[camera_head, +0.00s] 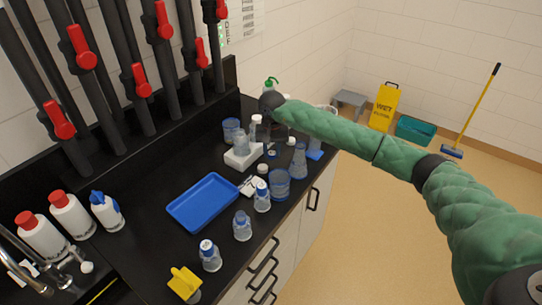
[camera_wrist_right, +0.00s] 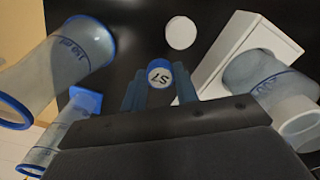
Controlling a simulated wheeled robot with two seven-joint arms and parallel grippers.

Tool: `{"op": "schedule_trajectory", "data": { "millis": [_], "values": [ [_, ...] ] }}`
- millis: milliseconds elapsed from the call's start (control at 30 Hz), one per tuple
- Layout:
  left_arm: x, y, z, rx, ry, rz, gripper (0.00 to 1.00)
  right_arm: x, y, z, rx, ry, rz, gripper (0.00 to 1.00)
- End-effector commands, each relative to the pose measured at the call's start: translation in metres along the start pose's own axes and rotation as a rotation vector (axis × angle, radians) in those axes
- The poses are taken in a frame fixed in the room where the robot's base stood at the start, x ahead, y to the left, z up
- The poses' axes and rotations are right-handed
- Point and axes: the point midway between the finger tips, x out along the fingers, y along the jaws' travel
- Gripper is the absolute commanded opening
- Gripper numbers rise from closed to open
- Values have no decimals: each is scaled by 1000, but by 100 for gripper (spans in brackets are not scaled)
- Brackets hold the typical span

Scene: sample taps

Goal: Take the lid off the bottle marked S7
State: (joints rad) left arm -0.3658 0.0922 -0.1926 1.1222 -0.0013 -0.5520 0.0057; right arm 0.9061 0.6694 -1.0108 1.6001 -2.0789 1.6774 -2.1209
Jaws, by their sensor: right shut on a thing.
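In the right wrist view, a blue lid with a white round label reading S7 (camera_wrist_right: 160,75) sits between the two fingers of my right gripper (camera_wrist_right: 159,88). The fingers are shut on it from both sides. The bottle body below is hidden by the lid and the gripper. I cannot tell whether the lid is still on the bottle. In the head view, my right gripper (camera_head: 269,133) is dark and small at the far end of the counter, among glassware. My left gripper is not in view.
A blue tray (camera_head: 203,201) lies on the black counter (camera_head: 150,237). A white block (camera_head: 243,157) and a blue-rimmed beaker (camera_head: 279,184) are close to my right gripper.

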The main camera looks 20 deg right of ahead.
Motion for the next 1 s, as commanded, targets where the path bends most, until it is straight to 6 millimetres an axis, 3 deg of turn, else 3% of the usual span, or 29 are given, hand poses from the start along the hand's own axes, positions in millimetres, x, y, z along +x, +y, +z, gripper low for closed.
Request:
{"op": "schedule_trajectory", "data": {
  "millis": [433,967,1000],
  "values": [
    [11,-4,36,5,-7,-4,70,35,0,1,0,0,0,2],
    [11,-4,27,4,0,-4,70,39,0,0,-1,1,0,2],
    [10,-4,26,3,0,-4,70,38,0,0,-1,1,-1,33]
  ]
}}
